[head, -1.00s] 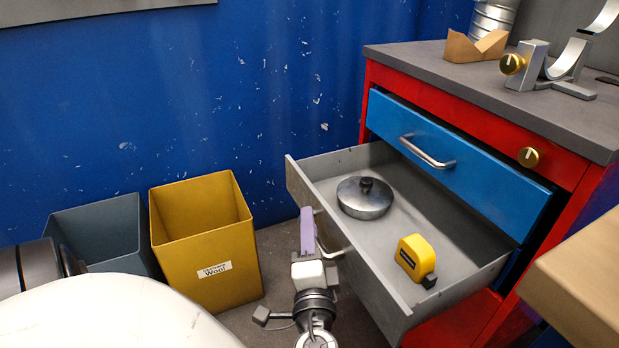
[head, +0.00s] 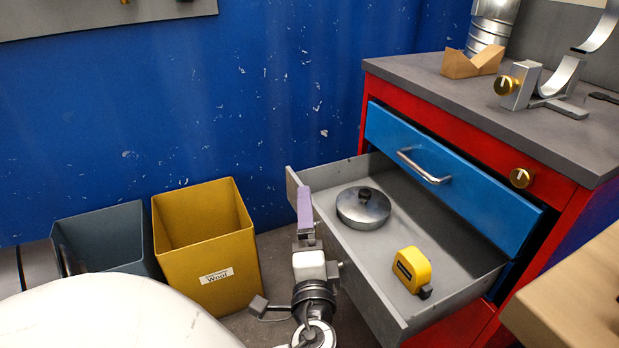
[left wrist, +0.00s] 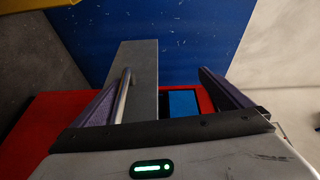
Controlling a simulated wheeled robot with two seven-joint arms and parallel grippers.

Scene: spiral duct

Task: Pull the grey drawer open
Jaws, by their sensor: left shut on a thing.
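The grey drawer (head: 374,282) stands well out of the red cabinet, with a round lidded metal pan (head: 362,209) and a yellow tape measure (head: 412,268) inside. My left gripper (head: 305,210) is at the drawer's front, its purple finger upright across the front edge. In the left wrist view the drawer's bar handle (left wrist: 122,95) lies beside the left purple finger, and the fingers stand well apart. The gripper is shut on the handle, though the contact is not clear. In the head view the arm hides most of the handle. My right gripper is not in view.
A blue drawer (head: 445,180) with its own handle is above the grey one, slightly out. A yellow bin (head: 215,255) and a dark grey bin (head: 105,235) stand left of my arm. A wooden top (head: 575,290) borders the right.

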